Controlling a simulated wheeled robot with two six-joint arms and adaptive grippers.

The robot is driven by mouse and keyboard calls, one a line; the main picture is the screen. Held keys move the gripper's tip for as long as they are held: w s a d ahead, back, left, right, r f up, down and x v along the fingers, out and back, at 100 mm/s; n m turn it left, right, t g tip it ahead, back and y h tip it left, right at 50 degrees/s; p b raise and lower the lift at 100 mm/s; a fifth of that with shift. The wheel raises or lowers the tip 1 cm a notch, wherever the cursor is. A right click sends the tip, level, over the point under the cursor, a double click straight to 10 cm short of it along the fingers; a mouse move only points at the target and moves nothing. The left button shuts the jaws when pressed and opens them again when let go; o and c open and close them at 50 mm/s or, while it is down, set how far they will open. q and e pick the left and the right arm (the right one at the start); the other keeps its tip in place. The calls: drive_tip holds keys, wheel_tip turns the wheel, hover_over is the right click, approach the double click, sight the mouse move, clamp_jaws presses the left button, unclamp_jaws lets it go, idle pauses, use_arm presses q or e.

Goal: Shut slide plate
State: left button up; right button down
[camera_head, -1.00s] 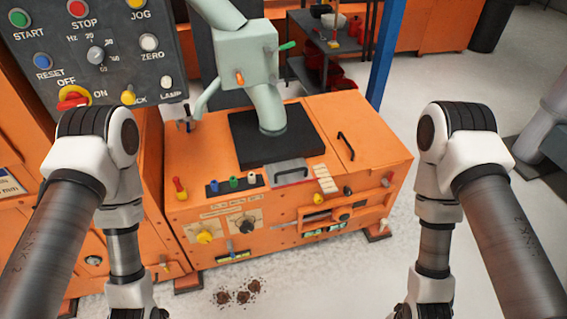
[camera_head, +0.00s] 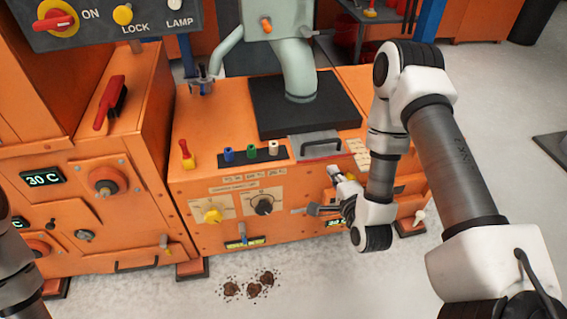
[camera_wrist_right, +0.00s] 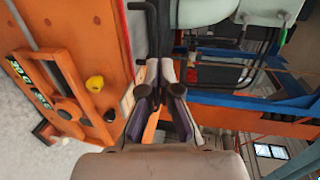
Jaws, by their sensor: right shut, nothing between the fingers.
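The slide plate (camera_head: 312,150) is a grey plate with a black bar handle on top of the orange machine, at the front edge of the dark square base. My right gripper (camera_head: 336,176) is shut and empty, just in front of and below the plate's handle. In the right wrist view its fingertips (camera_wrist_right: 160,70) lie close to a black bent handle (camera_wrist_right: 152,22); contact cannot be told. My left arm shows only at the lower left edge, and its gripper is out of view.
A pale green chute (camera_head: 292,70) rises from the dark base (camera_head: 285,118). A red-yellow lever (camera_head: 186,155), coloured buttons and a black knob (camera_head: 263,204) are on the machine. Dark spilled heaps (camera_head: 250,287) lie on the floor in front.

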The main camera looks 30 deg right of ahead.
wheel_tip(320, 180, down, 2)
drive_tip(key=b, duration=0.2)
approach(318, 144)
drive_tip(key=shift+h, duration=0.3)
drive_tip(key=x, duration=0.7)
drive_tip(key=shift+w+a+f, duration=0.1)
drive_tip(key=shift+w+a, duration=0.05)
drive_tip(key=shift+a, duration=0.05)
use_arm(q)
wheel_tip(318, 144, down, 4)
drive_tip(key=shift+r, duration=0.1)
use_arm(e)
drive_tip(key=b+x, duration=0.2)
drive_tip(key=x, duration=0.1)
drive_tip(key=r+x, duration=0.1)
drive_tip(key=x, duration=0.1)
drive_tip(key=shift+w+d+f+b, duration=0.1)
drive_tip(key=shift+w+b, duration=0.2)
drive_tip(key=shift+b, duration=0.1)
use_arm(q)
wheel_tip(318, 144, down, 2)
drive_tip(key=shift+s+f, duration=0.1)
drive_tip(key=shift+f, duration=0.15)
use_arm(e)
drive_tip(key=shift+r, duration=0.35)
drive_tip(key=shift+w, duration=0.1)
drive_tip(key=shift+r, duration=0.1)
